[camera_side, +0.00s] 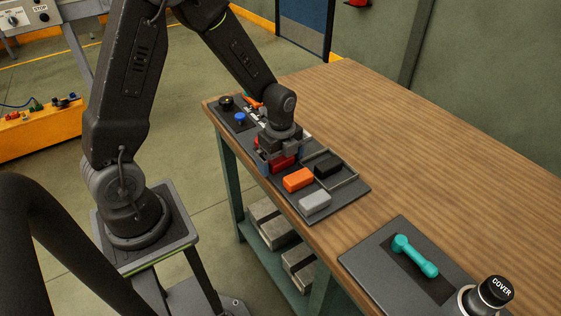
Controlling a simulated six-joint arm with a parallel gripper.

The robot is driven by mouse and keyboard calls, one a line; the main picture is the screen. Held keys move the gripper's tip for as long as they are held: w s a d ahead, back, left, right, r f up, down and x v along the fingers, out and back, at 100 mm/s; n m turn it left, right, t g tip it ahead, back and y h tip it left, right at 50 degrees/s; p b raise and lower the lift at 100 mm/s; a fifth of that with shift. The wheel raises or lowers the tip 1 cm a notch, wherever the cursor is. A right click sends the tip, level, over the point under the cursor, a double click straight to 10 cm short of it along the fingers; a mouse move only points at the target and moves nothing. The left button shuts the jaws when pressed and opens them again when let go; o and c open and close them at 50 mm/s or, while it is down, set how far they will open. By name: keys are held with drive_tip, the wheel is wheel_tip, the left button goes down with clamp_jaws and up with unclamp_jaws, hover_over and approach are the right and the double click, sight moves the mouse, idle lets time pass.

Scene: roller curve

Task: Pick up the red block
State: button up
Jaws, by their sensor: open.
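The red block (283,163) is on the dark tray (345,199) near the table's left edge, partly hidden by my gripper. My gripper (280,156) points down right over the red block, its jaws low and close around or just above it. The jaws are open. I cannot tell whether a finger touches the block. An orange block (299,179) lies just in front and to the right of it.
A grey block (315,202) and a black block (328,165) share the tray; the black one is by a low frame. A blue knob (240,118) stands behind. A teal handle (415,255) lies on another mat. The table's right half (440,160) is clear.

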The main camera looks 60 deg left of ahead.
drive_tip(key=shift+c, duration=0.3)
drive_tip(key=c, duration=0.9)
drive_tip(key=shift+r, duration=0.1)
